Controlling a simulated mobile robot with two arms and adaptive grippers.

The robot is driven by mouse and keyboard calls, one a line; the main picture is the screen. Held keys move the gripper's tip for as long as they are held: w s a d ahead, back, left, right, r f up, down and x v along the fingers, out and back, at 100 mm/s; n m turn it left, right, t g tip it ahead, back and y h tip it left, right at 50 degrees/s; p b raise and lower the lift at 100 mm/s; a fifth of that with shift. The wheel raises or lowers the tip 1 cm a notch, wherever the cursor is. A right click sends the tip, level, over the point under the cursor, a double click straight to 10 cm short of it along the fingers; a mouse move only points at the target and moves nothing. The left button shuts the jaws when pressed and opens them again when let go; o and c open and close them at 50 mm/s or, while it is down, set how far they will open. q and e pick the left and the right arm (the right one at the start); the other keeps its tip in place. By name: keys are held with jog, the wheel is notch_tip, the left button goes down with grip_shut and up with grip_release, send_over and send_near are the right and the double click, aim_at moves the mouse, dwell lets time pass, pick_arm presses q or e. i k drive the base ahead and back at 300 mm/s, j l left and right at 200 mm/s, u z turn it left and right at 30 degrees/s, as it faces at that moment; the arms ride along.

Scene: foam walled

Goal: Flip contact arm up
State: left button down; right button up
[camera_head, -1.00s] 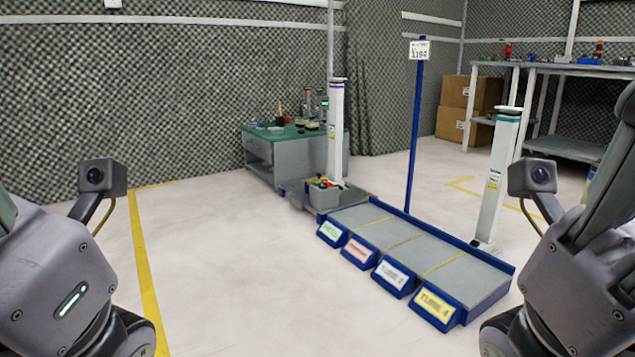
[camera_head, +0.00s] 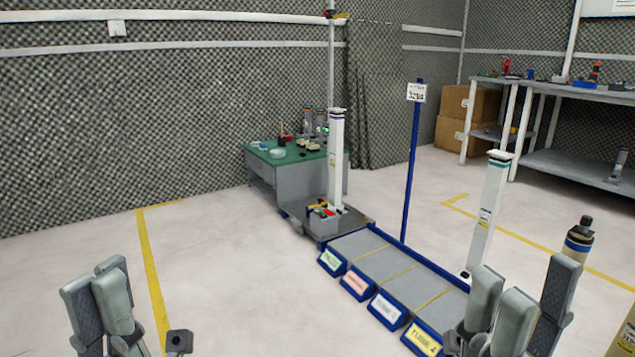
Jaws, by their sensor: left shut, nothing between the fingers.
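I cannot make out a contact arm in this view. A tall white post with a purple band (camera_head: 335,160) stands behind the low blue-edged rack. Another tall white post with a green band (camera_head: 487,212) stands at the rack's right side. My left gripper (camera_head: 105,290) is low at the left, fingers pointing up, shut and empty. My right gripper (camera_head: 525,300) is low at the right, in front of the rack's near end; its fingers overlap, so its opening is unclear. Neither gripper visibly touches anything.
The blue-edged rack (camera_head: 372,262) has several labelled bays and a blue signpost (camera_head: 412,165). A green-topped table (camera_head: 268,160) and grey shelves (camera_head: 560,165) stand behind. A dark-topped cylinder (camera_head: 577,243) is at the right. The floor left of the rack is clear.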

aim_at(319, 200)
jog(key=i+j+u, duration=0.1)
jog(key=i+u, duration=0.35)
jog(key=i, duration=0.45)
jog(key=i+l+u, duration=0.2)
jog(key=i+u, duration=0.3)
jog(key=i, duration=0.45)
jog(key=i+z, duration=0.25)
jog(key=i, duration=0.25)
jog(key=i+j+z, duration=0.25)
jog(key=i, duration=0.3)
jog(key=i+j+z, duration=0.25)
jog(key=i, duration=0.25)
jog(key=i+z, duration=0.25)
jog(key=z, duration=0.15)
jog(key=i+j+z, duration=0.1)
jog(key=i+z, duration=0.15)
jog(key=z, duration=0.15)
jog(key=i+j+z, duration=0.2)
jog(key=z, duration=0.2)
jog(key=i+j+z, duration=0.25)
jog(key=z, duration=0.2)
jog(key=i+j+z, duration=0.15)
jog(key=j+z, duration=0.25)
jog(key=l, duration=0.1)
